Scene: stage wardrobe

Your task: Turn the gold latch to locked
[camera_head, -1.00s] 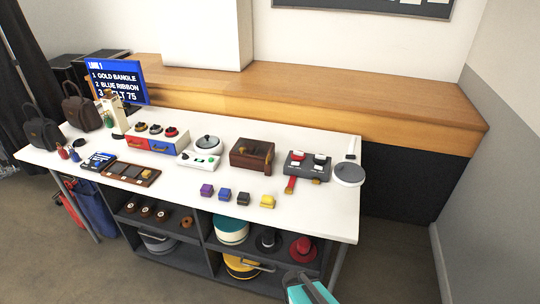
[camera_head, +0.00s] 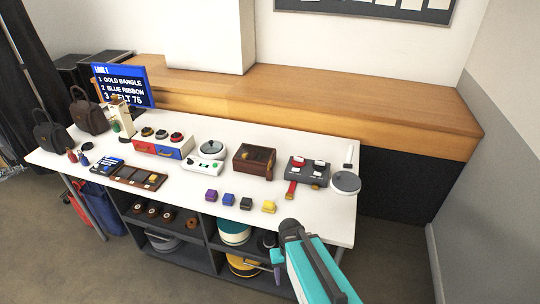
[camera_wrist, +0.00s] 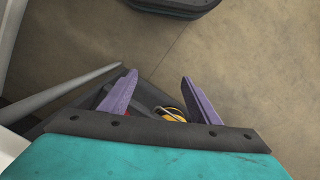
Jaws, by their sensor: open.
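A small dark brown box (camera_head: 256,167) stands on the white table, with a small gold-coloured spot on its face. A grey panel (camera_head: 307,175) with red and white parts and a red lever lies to its right. Details are too small to tell which gold part is the latch or how it is turned. My gripper (camera_wrist: 158,80) is open in the wrist view, its two purple fingers apart with nothing between them. In the head view my teal arm is at the lower right, in front of the table's front edge, apart from the box and panel.
Purple, blue, dark and yellow blocks (camera_head: 268,207) stand along the front of the table (camera_head: 190,203). A round grey pan-like thing (camera_head: 345,182) is at the right end. Shelves with hats (camera_head: 234,232) are below. A wooden counter (camera_head: 350,112) runs behind.

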